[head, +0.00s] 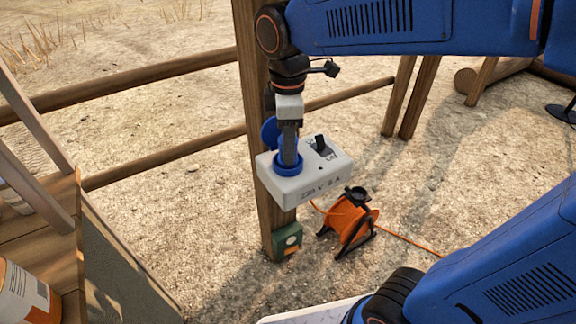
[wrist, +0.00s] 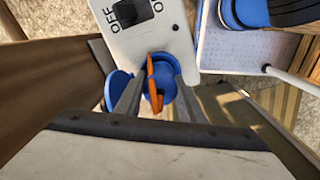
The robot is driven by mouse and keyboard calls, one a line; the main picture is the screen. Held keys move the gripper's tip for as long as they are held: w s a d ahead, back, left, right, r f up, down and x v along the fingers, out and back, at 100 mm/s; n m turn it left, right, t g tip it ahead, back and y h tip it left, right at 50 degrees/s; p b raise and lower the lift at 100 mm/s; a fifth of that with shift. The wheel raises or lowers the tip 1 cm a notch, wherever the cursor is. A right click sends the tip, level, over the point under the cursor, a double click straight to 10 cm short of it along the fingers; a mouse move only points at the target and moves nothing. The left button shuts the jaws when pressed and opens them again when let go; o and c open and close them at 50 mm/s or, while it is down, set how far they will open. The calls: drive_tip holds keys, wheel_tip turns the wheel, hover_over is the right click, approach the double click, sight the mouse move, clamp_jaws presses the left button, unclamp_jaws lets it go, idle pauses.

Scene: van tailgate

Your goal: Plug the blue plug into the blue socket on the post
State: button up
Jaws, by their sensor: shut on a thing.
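A white socket box (head: 318,184) is on the wooden post, with a switch on top. The blue socket (head: 287,170) is on its upper face, and its round blue lid (head: 269,131) stands open toward the post. My gripper (head: 289,158) points down at the socket, its fingertips inside or just over the blue ring. The plug lines up with the socket opening. The fingers hide much of it, so I cannot tell how deep it sits.
The wooden post (head: 252,70) rises behind the box, with rails to both sides. An orange cable reel (head: 350,220) stands on the ground to the right, its cable running right. A green box (head: 287,241) is low on the post. A wooden surface with a tub (head: 27,290) is at left.

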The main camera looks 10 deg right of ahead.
drive_tip(key=o, duration=1.2)
drive_tip(key=shift+r, duration=0.15)
drive_tip(key=r, duration=1.1)
drive_tip(key=shift+s+r, duration=0.2)
drive_tip(key=shift+r, duration=0.15)
drive_tip(key=s+d+f+m+t, duration=0.1)
drive_tip(key=s+d+f+m, duration=0.3)
drive_tip(key=d+f+m, duration=0.1)
drive_tip(key=s+d+f+m+t, duration=0.2)
drive_tip(key=s+d+f+m, duration=0.1)
drive_tip(key=d+f+m, duration=0.3)
drive_tip(key=s+d+f+m+t, duration=0.1)
drive_tip(key=s+d+f+m, duration=0.3)
drive_tip(key=d, duration=0.3)
drive_tip(key=shift+s+d+f+m, duration=0.15)
drive_tip(key=shift+s+f+m, duration=0.15)
drive_tip(key=shift+f+m, duration=0.45)
